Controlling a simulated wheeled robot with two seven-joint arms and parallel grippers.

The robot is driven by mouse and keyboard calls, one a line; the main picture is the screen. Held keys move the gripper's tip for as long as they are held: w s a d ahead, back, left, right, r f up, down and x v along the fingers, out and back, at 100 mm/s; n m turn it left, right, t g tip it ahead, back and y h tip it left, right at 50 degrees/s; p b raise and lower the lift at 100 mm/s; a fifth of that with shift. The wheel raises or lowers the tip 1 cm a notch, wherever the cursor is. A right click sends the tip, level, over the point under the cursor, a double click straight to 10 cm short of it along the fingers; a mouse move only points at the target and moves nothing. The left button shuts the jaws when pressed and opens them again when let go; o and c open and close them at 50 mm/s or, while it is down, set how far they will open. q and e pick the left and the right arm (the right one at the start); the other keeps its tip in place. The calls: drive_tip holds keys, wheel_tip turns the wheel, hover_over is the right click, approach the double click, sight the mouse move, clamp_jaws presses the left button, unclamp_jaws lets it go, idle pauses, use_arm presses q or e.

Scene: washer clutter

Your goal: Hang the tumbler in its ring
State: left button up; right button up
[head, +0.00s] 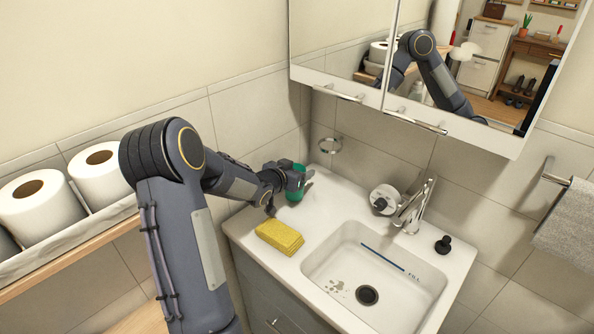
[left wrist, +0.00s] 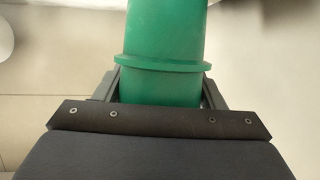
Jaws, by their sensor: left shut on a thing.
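The green tumbler (head: 296,184) is at the back left of the white washbasin top, in the grasp of my left gripper (head: 296,180). In the left wrist view the tumbler (left wrist: 165,50) stands between the two fingers, with a raised band around it. Its far end is cut off by the frame. My left gripper is shut on it. The metal ring (head: 330,145) is on the tiled wall, a little above and to the right of the tumbler, and it looks empty. I cannot tell whether the tumbler touches the top. My right gripper is not in view.
A yellow sponge (head: 279,237) lies near the basin's left edge. The faucet (head: 413,207), a white round item (head: 384,197) and a black stopper (head: 443,245) stand behind the sink. A mirror cabinet (head: 408,116) overhangs the back.

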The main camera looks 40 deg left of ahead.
use_arm(q)
drive_tip(key=o, duration=1.1)
drive_tip(key=shift+f, duration=0.15)
drive_tip(key=shift+c, duration=0.2)
drive_tip(key=shift+r, duration=0.25)
drive_tip(key=s+d+r+n+g+y, duration=0.1)
drive_tip(key=s+d+r, duration=0.3)
drive_tip(key=s, duration=0.4)
drive_tip(key=s+d+r+n+g+y, duration=0.1)
drive_tip(key=s+d+r+g, duration=0.2)
drive_tip(key=s, duration=0.5)
drive_tip(key=s+d+f+m+g+h, duration=0.1)
drive_tip(key=s+d+g+h, duration=0.3)
drive_tip(key=s+d, duration=1.4)
drive_tip(key=d+h, duration=0.1)
drive_tip(key=h, duration=0.2)
drive_tip(key=shift+d+m+p, duration=0.25)
drive_tip(key=shift+m+p, duration=0.05)
